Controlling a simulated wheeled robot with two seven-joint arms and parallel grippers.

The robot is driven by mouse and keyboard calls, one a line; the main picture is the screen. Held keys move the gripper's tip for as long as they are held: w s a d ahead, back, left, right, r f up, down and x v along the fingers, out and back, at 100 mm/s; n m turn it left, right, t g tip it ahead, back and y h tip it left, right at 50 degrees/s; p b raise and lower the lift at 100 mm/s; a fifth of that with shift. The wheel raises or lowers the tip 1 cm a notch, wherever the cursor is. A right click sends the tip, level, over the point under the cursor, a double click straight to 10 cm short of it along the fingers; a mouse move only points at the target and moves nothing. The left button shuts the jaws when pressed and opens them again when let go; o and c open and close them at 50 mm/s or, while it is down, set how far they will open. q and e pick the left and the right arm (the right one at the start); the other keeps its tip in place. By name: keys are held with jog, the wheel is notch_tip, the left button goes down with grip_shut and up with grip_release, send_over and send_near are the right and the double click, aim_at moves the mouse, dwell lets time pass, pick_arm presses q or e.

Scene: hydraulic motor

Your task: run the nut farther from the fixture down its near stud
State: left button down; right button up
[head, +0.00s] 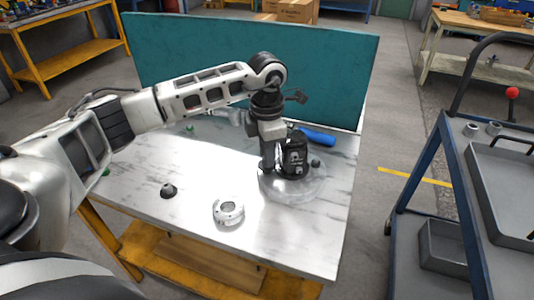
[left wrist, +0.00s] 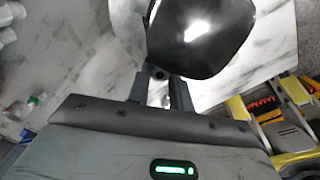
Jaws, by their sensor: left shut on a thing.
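The black motor (head: 294,155) stands upright on a pale round base (head: 312,190) at the right of the table. My left gripper (head: 268,168) points down close against the motor's left side, low over the base. In the left wrist view the fingers (left wrist: 164,88) are closed on a small dark round piece (left wrist: 160,74), which looks like the nut. The motor's black housing (left wrist: 200,35) fills the space just beyond them. The stud under the nut is hidden by the fingers. A small dark piece (head: 316,163) sits on the base at right. My right gripper is not in view.
A white ring part (head: 228,210) and a small dark-topped part (head: 168,191) lie on the marble table (head: 200,160). A blue-handled tool (head: 318,137) lies behind the motor. A teal panel (head: 330,70) closes the back. A blue cart (head: 470,175) stands at right.

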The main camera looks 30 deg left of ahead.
pick_arm(q)
jog(key=shift+m, duration=1.2)
jog(key=m+b, duration=0.1)
jog(key=m, duration=0.1)
jog(key=shift+f+m, duration=0.1)
jog(key=shift+m, duration=0.2)
jog(key=shift+m+b, duration=0.3)
jog(key=shift+m, duration=0.6)
jog(key=c, duration=1.5)
grip_release()
